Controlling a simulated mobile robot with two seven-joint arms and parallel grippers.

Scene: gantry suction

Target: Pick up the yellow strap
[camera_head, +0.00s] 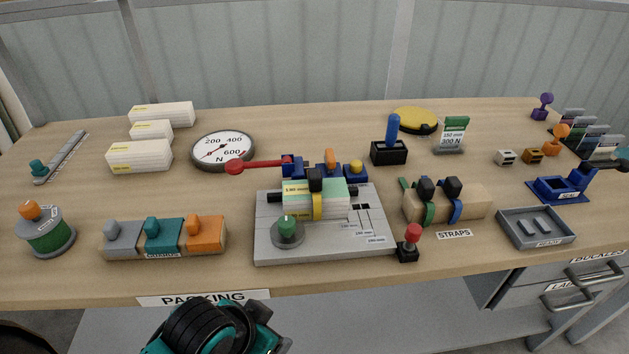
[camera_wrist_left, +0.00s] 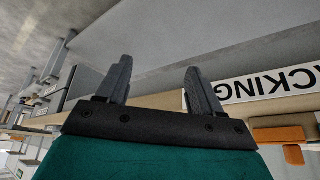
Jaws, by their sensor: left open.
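The yellow strap (camera_head: 317,207) runs over the pale green and white box on the grey fixture (camera_head: 325,246) at the table's middle. A black block (camera_head: 315,180) sits at its top. In the wooden straps holder (camera_head: 474,206) to the right stand a green strap (camera_head: 430,211) and a blue strap (camera_head: 456,210), each with a black block on top. My left gripper (camera_wrist_left: 158,66) is open and empty in the left wrist view, by the table's front edge and the packing label. My teal and black left wrist shows at the bottom of the head view, well apart from the yellow strap. My right gripper is not in view.
A red-knobbed lever (camera_head: 265,164) reaches left from the fixture's back. A red-topped joystick (camera_head: 408,245) stands at its front right. The cubbies block (camera_head: 155,252) is left of it, and a grey tray (camera_head: 536,238) lies at the right.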

